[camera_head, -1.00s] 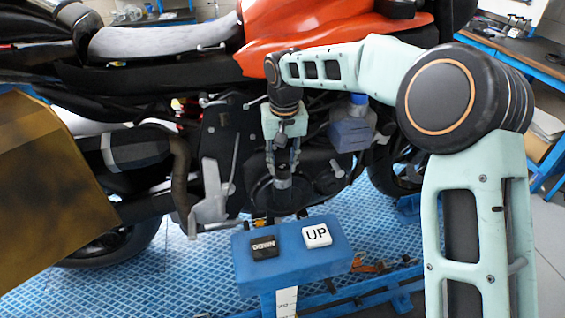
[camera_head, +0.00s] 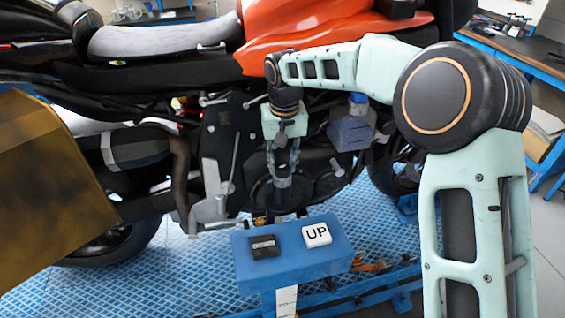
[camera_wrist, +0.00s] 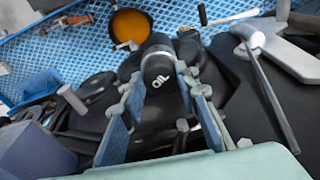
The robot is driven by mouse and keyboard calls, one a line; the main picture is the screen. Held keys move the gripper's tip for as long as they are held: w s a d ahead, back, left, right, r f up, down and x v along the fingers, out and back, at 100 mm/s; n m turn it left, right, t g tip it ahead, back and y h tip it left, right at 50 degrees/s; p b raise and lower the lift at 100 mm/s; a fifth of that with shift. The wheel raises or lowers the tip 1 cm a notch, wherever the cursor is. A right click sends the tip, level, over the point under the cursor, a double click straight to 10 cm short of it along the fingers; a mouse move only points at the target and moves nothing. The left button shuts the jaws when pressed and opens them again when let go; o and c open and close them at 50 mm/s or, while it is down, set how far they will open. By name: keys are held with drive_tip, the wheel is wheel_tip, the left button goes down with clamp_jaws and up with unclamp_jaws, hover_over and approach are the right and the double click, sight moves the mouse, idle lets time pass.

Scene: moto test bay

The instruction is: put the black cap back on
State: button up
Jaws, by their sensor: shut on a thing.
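The cap is low against the round dark engine cover. The opening under the cap is hidden, so I cannot tell whether the cap is seated or just above it.
A blue control box (camera_head: 292,262) with a black button and a white "UP" button (camera_head: 317,235) stands in front. A blue block-shaped thing (camera_head: 350,132) is right of my gripper. A round amber-coloured pan (camera_wrist: 130,25) shows beyond the cap. A brown panel (camera_head: 50,190) stands left.

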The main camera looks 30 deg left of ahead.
sight(283, 167)
drive_tip(key=shift+f, duration=0.1)
idle(0.5)
drive_tip(key=o, duration=1.5)
drive_tip(key=shift+r+p, duration=2.6)
drive_tip(key=shift+r, duration=0.95)
drive_tip(key=shift+f, duration=0.1)
